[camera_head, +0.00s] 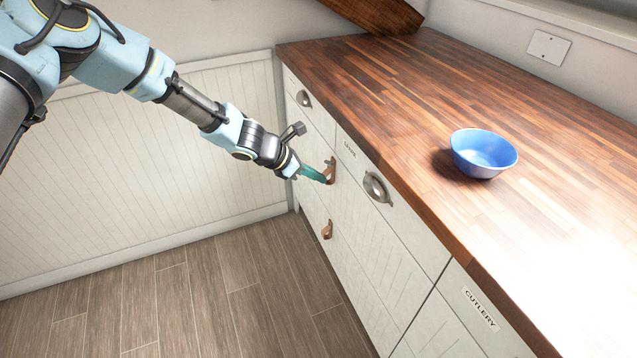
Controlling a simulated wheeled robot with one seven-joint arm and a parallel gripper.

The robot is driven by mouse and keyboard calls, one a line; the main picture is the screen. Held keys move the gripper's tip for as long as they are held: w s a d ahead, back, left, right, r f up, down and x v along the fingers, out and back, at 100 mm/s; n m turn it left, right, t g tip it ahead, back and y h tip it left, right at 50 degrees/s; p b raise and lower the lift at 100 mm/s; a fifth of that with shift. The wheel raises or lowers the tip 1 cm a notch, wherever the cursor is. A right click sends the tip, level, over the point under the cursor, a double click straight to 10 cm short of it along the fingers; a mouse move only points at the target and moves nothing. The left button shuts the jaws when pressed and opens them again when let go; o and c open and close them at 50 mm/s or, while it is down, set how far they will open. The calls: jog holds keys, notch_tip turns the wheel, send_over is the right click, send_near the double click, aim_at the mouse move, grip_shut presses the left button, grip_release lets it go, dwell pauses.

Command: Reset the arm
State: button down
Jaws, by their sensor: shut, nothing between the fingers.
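My arm reaches in from the upper left, and my gripper (325,178) ends in teal fingers at the front of the white cabinet. The fingers are shut, with nothing seen between them. Their tips are at or just in front of a brown leather pull (331,168) on a drawer front. I cannot tell whether they touch it. The drawers look closed.
A blue bowl (484,153) stands on the wooden countertop (400,90). Metal cup handles (376,187) and a lower leather pull (327,230) stick out from the cabinet. A "CUTLERY" label (480,309) marks the right front. The wooden floor (200,300) at left is clear.

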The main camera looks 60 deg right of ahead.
jog(key=v, duration=0.7)
jog(key=shift+w+b, duration=0.2)
jog(key=shift+b, duration=0.25)
jog(key=shift+a+f, duration=0.1)
jog(key=shift+a, duration=0.05)
jog(key=w+a+r+m+t+y, duration=0.1)
jog(key=w+a+r+m+t, duration=0.2)
jog(key=w+a, duration=0.85)
jog(key=w+a+r+m+t+y, duration=0.15)
jog(key=w+a+r+m, duration=0.3)
jog(key=w+a, duration=0.7)
jog(key=a+r+m+t+y, duration=0.1)
jog(key=a+r, duration=0.1)
jog(key=a, duration=1)
jog(key=s+a+r+m+y, duration=0.1)
jog(key=a+r+y, duration=0.1)
jog(key=a, duration=1)
jog(key=s+a+r+m+t+y, duration=0.1)
jog(key=a+r, duration=0.3)
jog(key=a, duration=0.8)
jog(key=shift+m+t, duration=0.35)
jog(key=shift+m, duration=0.1)
jog(key=shift+r, duration=0.1)
